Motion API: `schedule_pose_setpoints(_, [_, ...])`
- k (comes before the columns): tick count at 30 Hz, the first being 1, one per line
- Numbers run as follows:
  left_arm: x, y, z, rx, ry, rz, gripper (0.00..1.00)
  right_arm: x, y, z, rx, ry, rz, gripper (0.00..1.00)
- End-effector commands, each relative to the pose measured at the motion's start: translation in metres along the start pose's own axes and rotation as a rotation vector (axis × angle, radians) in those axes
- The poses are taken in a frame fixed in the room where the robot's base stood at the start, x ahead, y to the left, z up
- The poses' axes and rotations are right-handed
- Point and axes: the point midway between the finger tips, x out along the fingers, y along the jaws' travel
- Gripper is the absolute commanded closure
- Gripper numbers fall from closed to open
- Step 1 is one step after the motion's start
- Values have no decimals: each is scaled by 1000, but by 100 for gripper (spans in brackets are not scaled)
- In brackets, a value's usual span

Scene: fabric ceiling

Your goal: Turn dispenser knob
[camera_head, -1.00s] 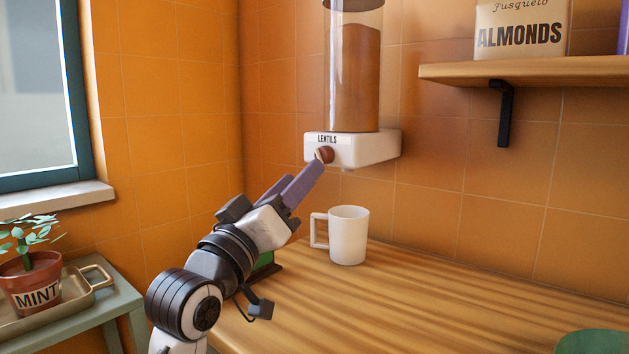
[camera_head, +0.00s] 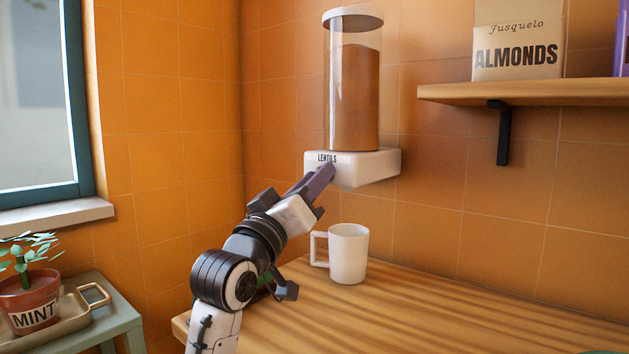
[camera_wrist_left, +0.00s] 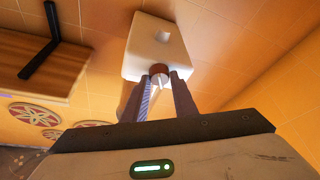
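The lentil dispenser is a clear cylinder of brown lentils (camera_head: 355,95) on a white base (camera_head: 370,168) marked LENTILS, mounted on the tiled wall. In the left wrist view, its base (camera_wrist_left: 150,35) carries a round red-brown knob (camera_wrist_left: 158,69) with a pale ridge. My left gripper (camera_head: 326,174) is at the front of the base and hides the knob in the head view. In the left wrist view, its two fingers (camera_wrist_left: 161,80) stand apart, one on each side of the knob. I cannot tell whether they touch it. My right gripper is not in view.
A white mug (camera_head: 348,254) stands on the wooden counter (camera_head: 430,310) below the dispenser, close to my left gripper. A wooden shelf (camera_head: 530,92) with an almonds package (camera_head: 517,55) is at right. A mint pot (camera_head: 30,298) sits on a tray at left.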

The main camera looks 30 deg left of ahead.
Motion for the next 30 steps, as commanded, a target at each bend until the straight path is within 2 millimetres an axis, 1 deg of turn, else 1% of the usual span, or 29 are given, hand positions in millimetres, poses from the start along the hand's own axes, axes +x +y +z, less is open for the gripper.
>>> schedule_pose_setpoints(5, [0, -1, 0, 36, -1, 13, 97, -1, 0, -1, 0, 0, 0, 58])
schedule_pose_setpoints(12, [1, -3, -1, 249, -3, 98, 97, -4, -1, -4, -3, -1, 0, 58])
schedule_pose_setpoints(18, [0, -2, -1, 367, -1, 150, 97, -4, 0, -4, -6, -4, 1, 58])
schedule_pose_setpoints(29, [0, -2, 0, 388, 0, 161, 97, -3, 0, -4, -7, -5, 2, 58])
schedule_pose_setpoints(30, [0, -2, 0, 387, 0, 161, 73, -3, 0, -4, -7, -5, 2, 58])
